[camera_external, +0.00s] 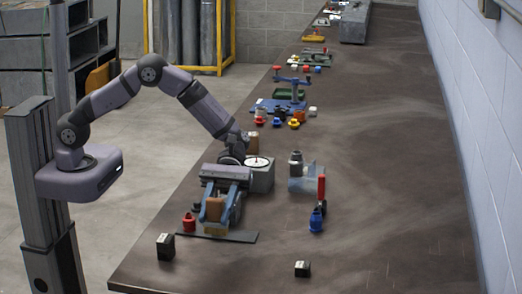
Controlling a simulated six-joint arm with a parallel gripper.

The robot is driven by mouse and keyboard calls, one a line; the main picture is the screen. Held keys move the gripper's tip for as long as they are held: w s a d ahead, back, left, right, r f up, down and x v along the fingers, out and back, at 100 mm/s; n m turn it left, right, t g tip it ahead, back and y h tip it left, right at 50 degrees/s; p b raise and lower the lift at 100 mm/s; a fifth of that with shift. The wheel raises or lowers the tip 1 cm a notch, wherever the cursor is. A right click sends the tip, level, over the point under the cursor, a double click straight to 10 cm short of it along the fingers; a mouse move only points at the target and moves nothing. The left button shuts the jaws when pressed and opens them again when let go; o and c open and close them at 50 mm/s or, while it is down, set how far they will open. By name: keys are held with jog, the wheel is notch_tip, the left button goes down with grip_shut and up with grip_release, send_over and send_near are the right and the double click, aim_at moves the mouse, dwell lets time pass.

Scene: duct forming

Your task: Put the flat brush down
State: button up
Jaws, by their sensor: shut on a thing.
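My gripper (220,200) is low over the near left part of the bench, its two blue-grey fingers pointing down and towards the camera. It is shut on a brown block-like piece with a tan lower end, which looks like the flat brush (215,209). The tan end is at or just above a thin dark mat (245,237); I cannot tell if it touches. The fingers hide part of the brush.
A grey box with a white dial (262,175) stands close behind my gripper. A red weight-like piece (189,222) is just left. Black blocks (166,246) (302,268) stand in front. A blue bottle (316,221) and red cylinder (321,186) stand right. The bench's right side is clear.

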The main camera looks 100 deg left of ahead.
jog(key=shift+f+p, duration=1.25)
jog(key=shift+f, duration=3.45)
jog(key=shift+f, duration=0.1)
jog(key=shift+f, duration=0.15)
jog(key=o, duration=1.1)
